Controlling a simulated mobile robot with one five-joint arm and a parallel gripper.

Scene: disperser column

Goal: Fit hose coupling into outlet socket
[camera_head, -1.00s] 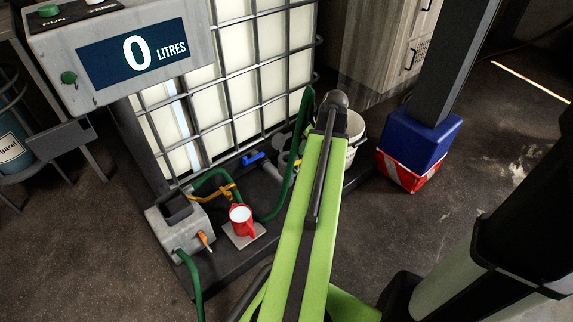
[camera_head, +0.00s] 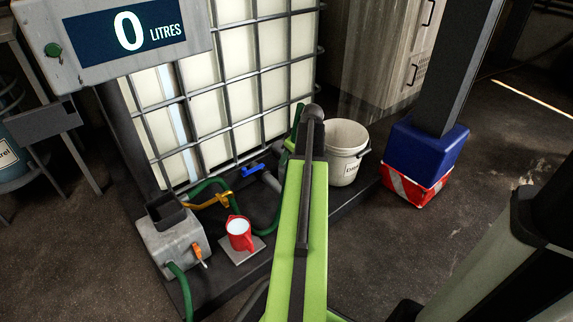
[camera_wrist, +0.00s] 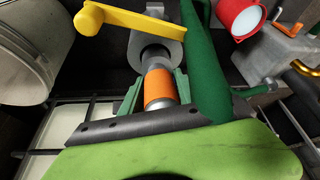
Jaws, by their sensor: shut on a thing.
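In the wrist view my gripper (camera_wrist: 157,97) is shut on the hose coupling (camera_wrist: 158,84), a silver piece with an orange band between two green fingers. The coupling's front end points at the grey round outlet socket (camera_wrist: 146,54) with a dark opening. They look lined up and very close; I cannot tell whether the end is inside the opening. A thick green hose (camera_wrist: 207,70) runs beside the right finger. In the head view my green arm hides my gripper, the coupling and the socket.
A yellow lever (camera_wrist: 118,20) lies above the socket. A white bucket (camera_head: 345,150) stands right of my arm. A caged tank (camera_head: 220,90) stands behind.

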